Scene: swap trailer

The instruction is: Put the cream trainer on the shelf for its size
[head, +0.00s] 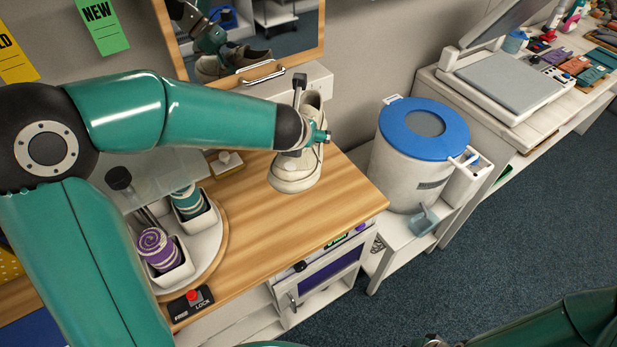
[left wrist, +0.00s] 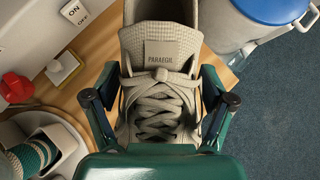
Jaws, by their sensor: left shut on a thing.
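The cream trainer (head: 295,172) is at the right part of the wooden worktop in the head view, its toe toward the front. My left gripper (head: 301,138) is shut on it from above. My right gripper is not in view; only part of my right arm shows at the lower right.
A round turntable (head: 222,246) with rolled items in white holders stands on the left of the worktop. A red lock button (head: 193,296) is at the front edge. A blue-lidded white bin (head: 405,165) stands to the right. A mirror (head: 300,50) is behind.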

